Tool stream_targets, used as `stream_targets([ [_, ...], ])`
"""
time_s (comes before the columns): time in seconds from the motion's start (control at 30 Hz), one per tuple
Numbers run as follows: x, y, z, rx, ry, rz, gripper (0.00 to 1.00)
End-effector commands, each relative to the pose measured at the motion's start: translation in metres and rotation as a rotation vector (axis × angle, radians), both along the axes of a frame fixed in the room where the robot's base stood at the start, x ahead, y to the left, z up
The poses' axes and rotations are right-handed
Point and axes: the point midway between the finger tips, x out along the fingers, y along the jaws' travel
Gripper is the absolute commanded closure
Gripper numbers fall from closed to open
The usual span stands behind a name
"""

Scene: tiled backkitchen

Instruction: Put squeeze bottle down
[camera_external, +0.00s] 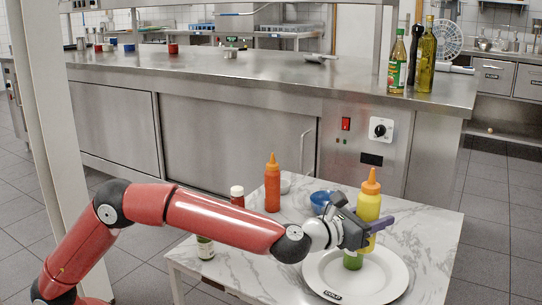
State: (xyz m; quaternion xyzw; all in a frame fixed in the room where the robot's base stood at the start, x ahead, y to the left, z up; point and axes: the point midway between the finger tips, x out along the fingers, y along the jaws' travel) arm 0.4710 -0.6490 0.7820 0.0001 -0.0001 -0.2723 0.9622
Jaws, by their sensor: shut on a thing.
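A yellow squeeze bottle (367,207) with an orange nozzle cap stands upright in my gripper (375,224), above the right part of a white round plate (318,272). My gripper is shut around its lower middle. A small green thing (352,260) shows just below it, over the plate; I cannot tell whether it touches the bottle. The gap between bottle and plate is hard to judge. A second squeeze bottle (272,188), orange-red, stands upright at the back of the marble table.
The marble-topped table (425,240) has free room right of the plate. A blue bowl (321,200), a white-capped red bottle (237,195) and a green-labelled jar (205,247) stand left of the held bottle. A steel counter (270,78) stands behind.

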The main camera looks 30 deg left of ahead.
Motion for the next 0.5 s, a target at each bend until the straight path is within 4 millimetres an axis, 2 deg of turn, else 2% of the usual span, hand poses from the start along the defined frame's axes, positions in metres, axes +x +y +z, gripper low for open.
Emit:
stream_targets([
  [0.03, 0.0, 0.0, -0.018, 0.004, 0.0, 0.0, 0.84],
  [0.13, 0.001, 0.0, -0.041, 0.003, 0.001, 0.001, 0.84],
  [0.2, 0.0, 0.0, -0.052, 0.001, 0.0, 0.001, 0.84],
  [0.43, 0.001, 0.0, -0.072, 0.001, -0.001, 0.002, 0.84],
  [0.5, 0.001, 0.0, -0.084, 0.002, 0.001, 0.001, 0.84],
])
